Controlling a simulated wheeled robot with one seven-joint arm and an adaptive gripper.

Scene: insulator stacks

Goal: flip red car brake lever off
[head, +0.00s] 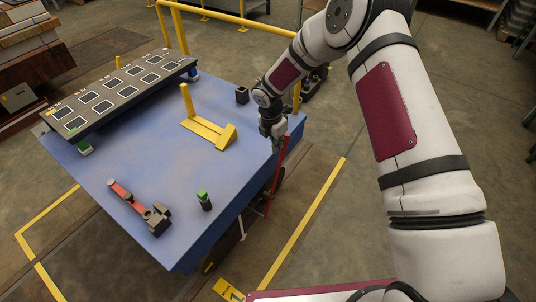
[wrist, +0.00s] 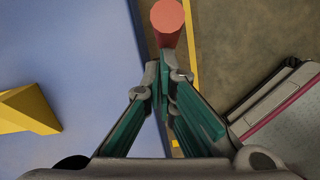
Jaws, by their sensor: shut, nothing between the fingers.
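A long thin red lever (head: 277,172) stands at the right edge of the blue table, its upper end close to my gripper (head: 272,137). In the wrist view a round red end (wrist: 167,17) shows just beyond the fingertips of my gripper (wrist: 167,58); whether they touch I cannot tell. My gripper is shut and empty, with its green-padded fingers together. A second red lever (head: 128,196) with a dark block at its end lies low on the table at the front left. The base of the thin red lever is partly hidden behind the table edge.
The blue table (head: 120,165) carries a yellow lever on a yellow base (head: 205,130), which also shows in the wrist view (wrist: 28,110). A green-topped knob (head: 204,200) stands near the front edge. A tilted panel (head: 120,92) stands at the back left. Yellow rails (head: 225,15) rise behind.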

